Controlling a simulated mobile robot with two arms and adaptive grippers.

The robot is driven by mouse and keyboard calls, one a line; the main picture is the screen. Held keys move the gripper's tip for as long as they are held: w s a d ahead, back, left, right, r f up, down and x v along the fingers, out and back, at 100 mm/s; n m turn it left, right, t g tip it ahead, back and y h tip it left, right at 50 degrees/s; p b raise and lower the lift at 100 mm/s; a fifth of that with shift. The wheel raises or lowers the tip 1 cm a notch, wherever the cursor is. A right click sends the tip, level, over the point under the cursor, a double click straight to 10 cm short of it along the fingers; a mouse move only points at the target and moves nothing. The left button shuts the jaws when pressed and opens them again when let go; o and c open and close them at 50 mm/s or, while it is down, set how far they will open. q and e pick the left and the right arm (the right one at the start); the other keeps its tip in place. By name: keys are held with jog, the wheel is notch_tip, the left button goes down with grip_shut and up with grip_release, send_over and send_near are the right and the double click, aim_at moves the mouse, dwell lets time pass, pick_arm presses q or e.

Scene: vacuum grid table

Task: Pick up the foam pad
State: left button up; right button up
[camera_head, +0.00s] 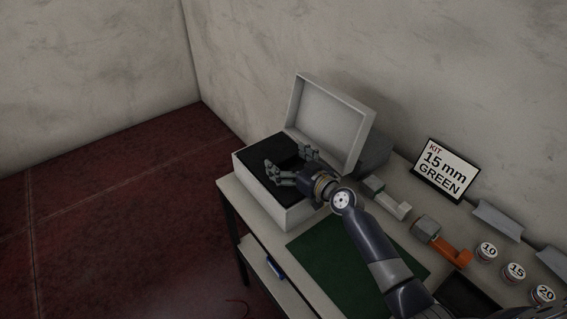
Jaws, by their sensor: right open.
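A white box (270,205) stands open at the left end of the table, its lid (330,115) tipped up at the back. A dark, flat surface (256,160) inside the box looks like the foam pad; I cannot tell whether it is a loose pad or a lining. My right gripper (288,162) is over the box opening with its fingers spread, and nothing shows between them. The gripper and wrist hide part of the dark surface. I cannot tell whether the fingers touch it. My left gripper is not in view.
A green mat (318,262) lies in front of the box, partly under my right arm. A light grey part (390,203), an orange part (452,252) and numbered tins (515,272) stand to the right. A sign (446,171) reads "KIT 15 mm GREEN". A wall rises behind.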

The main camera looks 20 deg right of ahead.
jog(key=shift+c, duration=0.8)
jog(key=c, duration=0.9)
